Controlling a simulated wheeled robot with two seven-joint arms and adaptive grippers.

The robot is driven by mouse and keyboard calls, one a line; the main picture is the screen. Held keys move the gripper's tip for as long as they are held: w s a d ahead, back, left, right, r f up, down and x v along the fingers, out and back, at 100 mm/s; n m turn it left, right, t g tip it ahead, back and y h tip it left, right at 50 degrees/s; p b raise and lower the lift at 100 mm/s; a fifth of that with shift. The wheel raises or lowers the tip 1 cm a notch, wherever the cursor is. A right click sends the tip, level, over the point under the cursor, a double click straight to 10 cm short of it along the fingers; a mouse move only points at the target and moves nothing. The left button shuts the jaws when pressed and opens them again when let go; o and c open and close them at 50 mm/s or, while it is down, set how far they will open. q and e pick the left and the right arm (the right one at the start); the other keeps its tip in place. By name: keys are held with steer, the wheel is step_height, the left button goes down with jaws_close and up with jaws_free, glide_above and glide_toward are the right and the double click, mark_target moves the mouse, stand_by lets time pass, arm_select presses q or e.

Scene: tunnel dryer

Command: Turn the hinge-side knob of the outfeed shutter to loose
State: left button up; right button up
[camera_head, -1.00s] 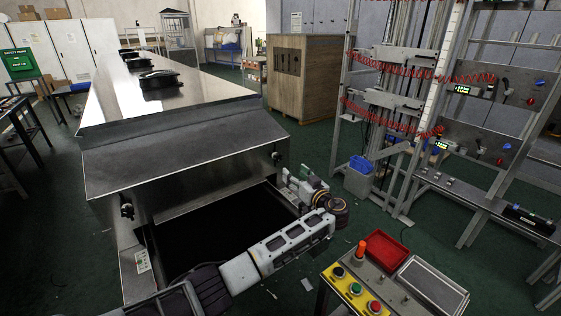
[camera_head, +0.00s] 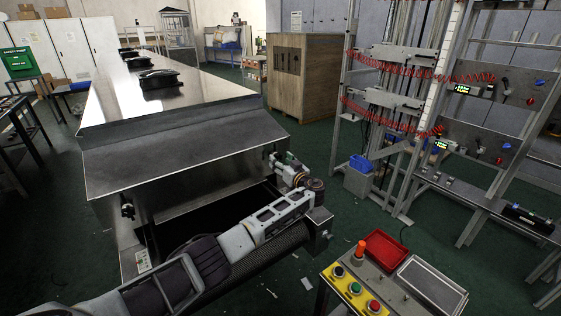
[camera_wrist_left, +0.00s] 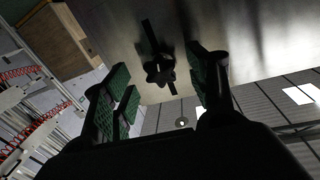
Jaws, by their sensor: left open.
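In the left wrist view a black star-shaped knob (camera_wrist_left: 160,70) sits at a dark slot in a bare metal panel (camera_wrist_left: 115,30). My left gripper (camera_wrist_left: 158,88) is open, its green-padded fingers on either side of the knob in the picture; contact cannot be told. In the head view my left gripper (camera_head: 275,160) is at the right end of the dryer's front hood (camera_head: 185,155), and it hides the knob there. Another black knob (camera_head: 127,209) shows at the hood's left end. Which end is hinged cannot be told. My right gripper is out of view.
A dark mesh conveyor end (camera_head: 285,243) lies below my left forearm. A control box (camera_head: 350,292) with coloured buttons and a red tray (camera_head: 385,248) stands at the lower right. A metal rack with red coiled hoses (camera_head: 395,115) is behind.

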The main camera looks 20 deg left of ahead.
arm_select(q)
steer(key=shift+w+a, duration=0.3)
steer(key=c, duration=1)
steer(key=shift+c, duration=0.2)
